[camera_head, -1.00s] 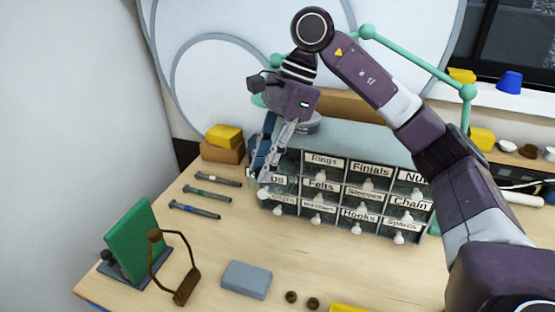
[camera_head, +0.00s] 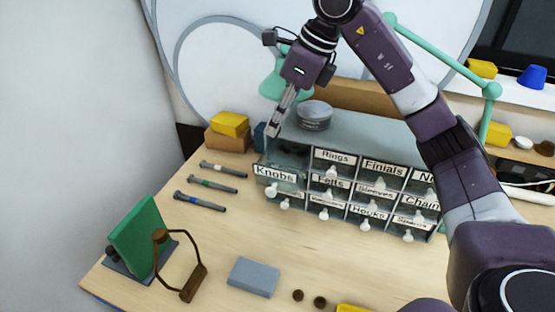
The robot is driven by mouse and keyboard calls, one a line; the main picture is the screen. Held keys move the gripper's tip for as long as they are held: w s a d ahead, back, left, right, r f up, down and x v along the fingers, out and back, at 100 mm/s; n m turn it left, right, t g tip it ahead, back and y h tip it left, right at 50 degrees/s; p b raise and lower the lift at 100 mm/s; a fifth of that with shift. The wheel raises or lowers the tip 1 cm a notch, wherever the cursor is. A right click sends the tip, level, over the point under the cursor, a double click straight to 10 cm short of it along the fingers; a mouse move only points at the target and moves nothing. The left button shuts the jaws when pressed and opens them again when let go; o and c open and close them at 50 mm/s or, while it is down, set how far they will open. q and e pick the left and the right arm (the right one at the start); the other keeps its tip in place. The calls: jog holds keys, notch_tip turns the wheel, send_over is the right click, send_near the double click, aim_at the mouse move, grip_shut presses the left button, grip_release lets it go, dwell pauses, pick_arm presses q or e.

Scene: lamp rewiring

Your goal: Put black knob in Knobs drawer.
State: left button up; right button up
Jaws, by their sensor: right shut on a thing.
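My right gripper (camera_head: 274,128) is above and just behind the front of the Knobs drawer, clear of it, with its fingers together. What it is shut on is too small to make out. The Knobs drawer (camera_head: 271,183), top left in the cabinet, is pulled out, with a dark gap above and behind its label and a white pull on its front. I cannot make out a black knob in or under the gripper. Two small dark brown round pieces, one (camera_head: 298,295) and another (camera_head: 320,302), lie on the table in front. My left gripper is not in view.
The other labelled drawers of the cabinet (camera_head: 365,128) look shut. A grey round tin (camera_head: 314,115) stands on top. Several screwdrivers (camera_head: 212,183) lie to the left. A green block (camera_head: 137,233), a brown-handled frame (camera_head: 195,283) and a grey-blue block (camera_head: 253,277) are nearer.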

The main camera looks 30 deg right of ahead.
notch_tip(320, 180, down, 7)
jog(key=shift+s+p, duration=0.1)
jog(key=shift+p, duration=0.5)
notch_tip(320, 180, down, 4)
jog(key=shift+r+p, duration=0.15)
jog(key=shift+p, duration=0.3)
jog(key=shift+f, duration=0.2)
jog(key=shift+f, duration=0.2)
jog(key=o, duration=0.6)
jog(key=shift+r, duration=0.15)
